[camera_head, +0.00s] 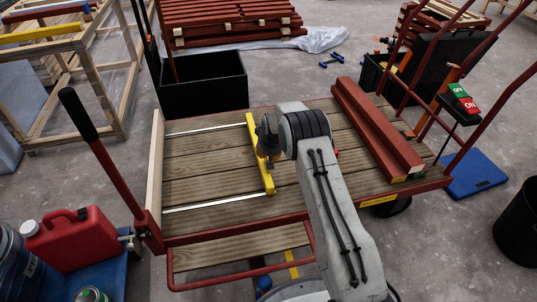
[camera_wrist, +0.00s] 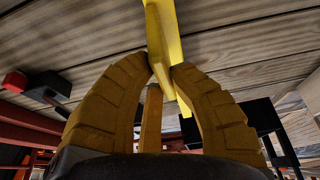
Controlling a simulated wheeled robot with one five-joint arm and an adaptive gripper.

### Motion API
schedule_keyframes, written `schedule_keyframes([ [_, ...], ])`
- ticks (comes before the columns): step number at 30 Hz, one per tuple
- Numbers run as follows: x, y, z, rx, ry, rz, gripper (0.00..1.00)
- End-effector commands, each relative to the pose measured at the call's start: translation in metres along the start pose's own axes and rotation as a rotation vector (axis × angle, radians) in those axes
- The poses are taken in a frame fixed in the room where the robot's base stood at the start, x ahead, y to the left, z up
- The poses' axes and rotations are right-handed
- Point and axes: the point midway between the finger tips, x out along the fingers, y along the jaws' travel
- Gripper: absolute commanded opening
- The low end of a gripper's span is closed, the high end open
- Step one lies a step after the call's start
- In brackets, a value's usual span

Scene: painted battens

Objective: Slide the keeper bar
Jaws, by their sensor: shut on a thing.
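The keeper bar (camera_head: 268,183) is a yellow bar lying across the slatted wooden bench top (camera_head: 200,170). It spans two thin metal rails (camera_head: 205,130) and sits near their right ends. My gripper (camera_head: 263,152) is over the middle of the bar and hides part of it. In the wrist view the bar (camera_wrist: 161,25) runs between the fingers of my gripper (camera_wrist: 164,65), which are shut on it.
A pale wooden strip (camera_head: 155,165) edges the bench's left end. Dark red battens (camera_head: 375,130) lie right of my arm. The slats between strip and bar are clear. A red lever (camera_head: 105,165) rises at the left. A black bin (camera_head: 205,85) stands behind.

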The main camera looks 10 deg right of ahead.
Motion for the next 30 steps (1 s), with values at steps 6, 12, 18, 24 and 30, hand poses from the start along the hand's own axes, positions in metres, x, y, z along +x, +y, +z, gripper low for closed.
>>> schedule_keyframes([
  [6, 0.001, 0.005, 0.000, 0.007, 0.001, 0.003, 0.31],
  [12, 0.000, 0.004, 0.000, 0.005, 0.001, 0.002, 0.45],
  [18, 0.000, 0.003, 0.000, 0.004, 0.000, 0.002, 0.45],
  [24, -0.013, 0.003, -0.001, 0.004, 0.002, 0.002, 0.45],
  [30, -0.043, 0.003, -0.002, 0.004, 0.004, 0.002, 0.45],
])
